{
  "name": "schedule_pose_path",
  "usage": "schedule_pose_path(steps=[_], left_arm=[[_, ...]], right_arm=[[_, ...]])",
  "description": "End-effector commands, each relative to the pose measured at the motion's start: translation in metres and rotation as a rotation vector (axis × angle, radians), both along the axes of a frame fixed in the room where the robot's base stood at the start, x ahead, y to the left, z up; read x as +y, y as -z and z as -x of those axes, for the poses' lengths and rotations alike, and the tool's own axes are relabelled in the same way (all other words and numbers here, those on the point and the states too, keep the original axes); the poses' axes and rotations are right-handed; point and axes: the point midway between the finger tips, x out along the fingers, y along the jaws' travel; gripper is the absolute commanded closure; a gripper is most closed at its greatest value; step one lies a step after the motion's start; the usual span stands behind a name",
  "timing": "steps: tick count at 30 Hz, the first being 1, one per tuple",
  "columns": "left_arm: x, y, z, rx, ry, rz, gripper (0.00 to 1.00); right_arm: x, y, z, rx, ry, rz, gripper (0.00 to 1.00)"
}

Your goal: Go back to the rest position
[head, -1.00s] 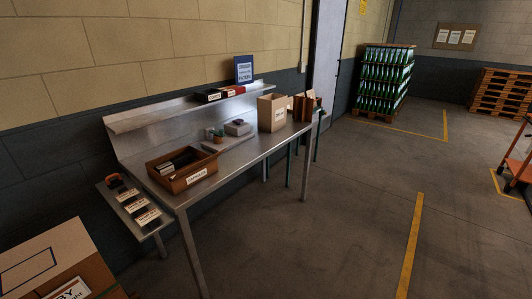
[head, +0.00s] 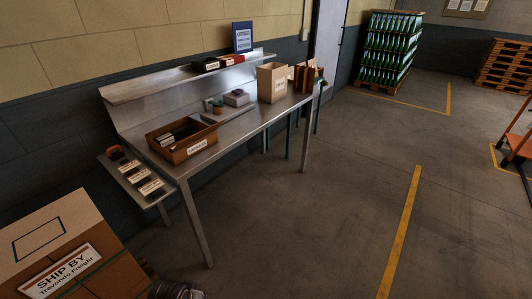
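Neither of my grippers can be made out in the head view. A dark, ribbed grey shape shows at the bottom edge, left of centre; it may be part of my own arm, but I cannot tell. The steel workbench (head: 236,134) stands along the wall at the left. On it are a brown open box (head: 183,141) with dark items inside, a grey tray with small items, and a tan carton (head: 271,83).
A large "SHIP BY" carton (head: 63,245) stands close at the lower left. A small side shelf (head: 141,184) is at the bench's near end. A green bottle stack (head: 388,50) and wooden pallets (head: 505,66) stand far back. The floor (head: 315,230) right of the bench is clear.

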Motion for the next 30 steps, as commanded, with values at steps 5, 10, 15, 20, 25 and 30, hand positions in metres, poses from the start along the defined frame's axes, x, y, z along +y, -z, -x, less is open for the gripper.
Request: schedule_pose_path(steps=[5, 10, 15, 20, 25, 30], left_arm=[[0.002, 0.046, -0.001, 0.016, 0.004, -0.006, 0.76], [0.006, 0.088, 0.002, 0.029, 0.007, -0.013, 0.76], [0.01, 0.13, 0.009, 0.041, 0.01, -0.018, 0.76], [0.015, 0.167, 0.018, 0.051, 0.013, -0.023, 0.76], [0.021, 0.204, 0.032, 0.064, 0.015, -0.029, 0.76], [0.029, 0.24, 0.05, 0.077, 0.018, -0.035, 0.76]], right_arm=[[0.0, -0.001, 0.002, 0.001, 0.0, 0.0, 0.6], [0.0, -0.001, 0.003, 0.003, 0.0, 0.0, 0.6], [-0.001, -0.002, 0.005, 0.004, -0.001, 0.0, 0.6], [-0.001, -0.003, 0.006, 0.005, -0.001, 0.0, 0.6], [-0.001, -0.003, 0.007, 0.006, -0.001, 0.0, 0.6], [-0.001, -0.004, 0.009, 0.008, 0.0, 0.001, 0.6]])
